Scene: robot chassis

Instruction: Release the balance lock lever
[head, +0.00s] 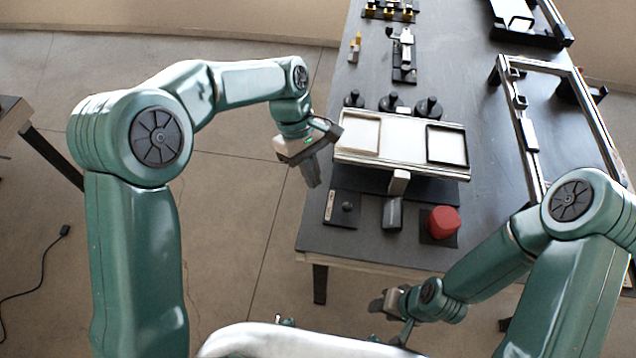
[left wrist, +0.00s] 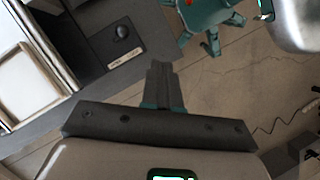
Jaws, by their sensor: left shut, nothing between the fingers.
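A balance with a pale tray (head: 361,134) and a dark-rimmed tray (head: 446,146) stands near the table's front edge. A grey lever-like block (head: 392,214) hangs at its front centre. A black knob (head: 347,207) sits on a dark plate to its left; it also shows in the left wrist view (left wrist: 121,32). I cannot tell for sure which is the lock lever. My left gripper (head: 313,181) is shut and empty, just left of the table edge, apart from the knob; its fingers show in the left wrist view (left wrist: 161,68). My right gripper (head: 378,305) is low before the table, its jaws unclear.
A red button (head: 442,222) stands right of the grey block. Several black knobbed weights (head: 391,103) stand behind the balance. A metal frame (head: 527,130) is at the right. Floor left of the table (head: 230,200) is clear.

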